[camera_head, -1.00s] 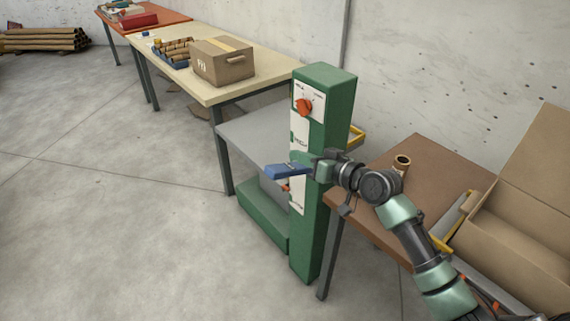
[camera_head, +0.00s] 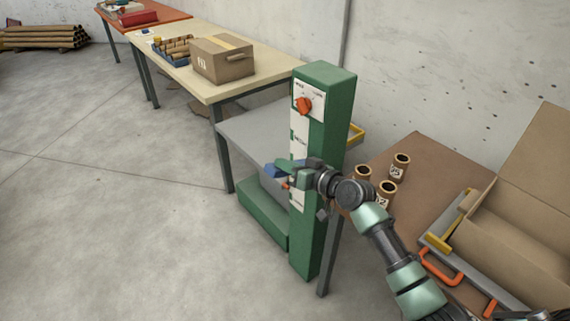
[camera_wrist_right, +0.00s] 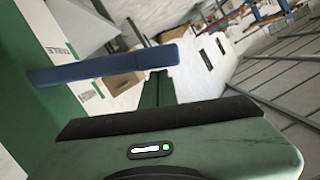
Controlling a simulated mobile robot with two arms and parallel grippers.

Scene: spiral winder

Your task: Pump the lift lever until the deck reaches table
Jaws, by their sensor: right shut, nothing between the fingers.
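The lift is a green column (camera_head: 323,130) with a red knob on its front panel. The blue lift lever (camera_head: 272,170) juts left from the column, partly hidden by my right gripper (camera_head: 284,165). In the right wrist view the lever (camera_wrist_right: 100,66) runs across just past the tips of my right gripper (camera_wrist_right: 157,74). That gripper is shut and empty; I cannot tell if it touches the lever. The grey deck (camera_head: 245,128) sits behind the column, lower than the cream table (camera_head: 215,92). My left gripper is not in view.
A cardboard box (camera_head: 222,62) and a blue tray of tubes stand on the cream table. A brown table (camera_head: 430,170) at right holds several tubes. An open carton (camera_head: 520,220) and a grey tray with orange handles lie at far right.

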